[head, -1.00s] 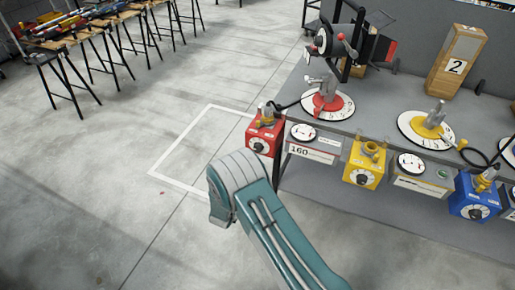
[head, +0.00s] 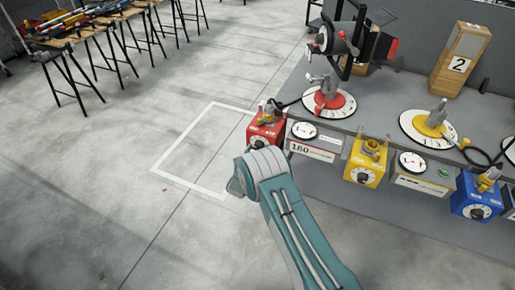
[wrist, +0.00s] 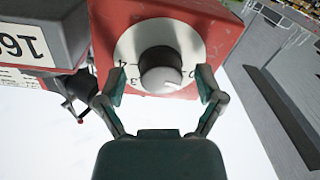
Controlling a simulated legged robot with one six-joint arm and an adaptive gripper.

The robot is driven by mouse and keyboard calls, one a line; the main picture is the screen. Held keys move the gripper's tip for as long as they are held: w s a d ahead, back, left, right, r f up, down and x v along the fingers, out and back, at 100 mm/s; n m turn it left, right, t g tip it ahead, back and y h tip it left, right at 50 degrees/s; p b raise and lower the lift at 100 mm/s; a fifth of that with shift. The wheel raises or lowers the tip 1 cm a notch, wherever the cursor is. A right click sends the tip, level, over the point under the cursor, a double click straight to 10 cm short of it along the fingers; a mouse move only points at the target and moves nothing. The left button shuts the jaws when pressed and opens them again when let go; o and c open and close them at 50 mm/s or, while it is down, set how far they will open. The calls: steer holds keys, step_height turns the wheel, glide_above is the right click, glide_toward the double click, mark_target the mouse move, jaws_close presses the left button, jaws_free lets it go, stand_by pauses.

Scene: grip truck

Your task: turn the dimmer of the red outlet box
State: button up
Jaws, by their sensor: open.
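The red outlet box (head: 266,133) hangs at the left front edge of the grey table in the head view, partly hidden by my arm. In the wrist view the red outlet box (wrist: 120,13) fills the top. Its dimmer (wrist: 166,72) is a grey knob on a white numbered dial. My gripper (wrist: 160,92) is open, with one finger on each side of the dimmer. Both fingertips overlap the lower part of the dial in the picture. I cannot tell whether they touch the knob. In the head view the fingers are hidden behind my arm.
A sign reading 160 (head: 312,150) and a gauge stand just right of the red box. A yellow box (head: 362,168) and a blue box (head: 474,205) are farther right along the table (head: 385,110). A lamp (head: 338,38) stands above.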

steer(key=shift+a, duration=0.1)
steer(key=c, duration=1.2)
steer(key=shift+o, duration=0.2)
steer(key=shift+m, duration=0.4)
steer(key=m, duration=0.3)
steer(key=shift+m, duration=0.3)
steer(key=m, duration=0.3)
steer(key=shift+m, duration=0.4)
steer(key=m, duration=0.4)
steer(key=shift+m+h, duration=0.3)
steer(key=shift+f+m, duration=0.15)
steer(key=shift+m, duration=1.75)
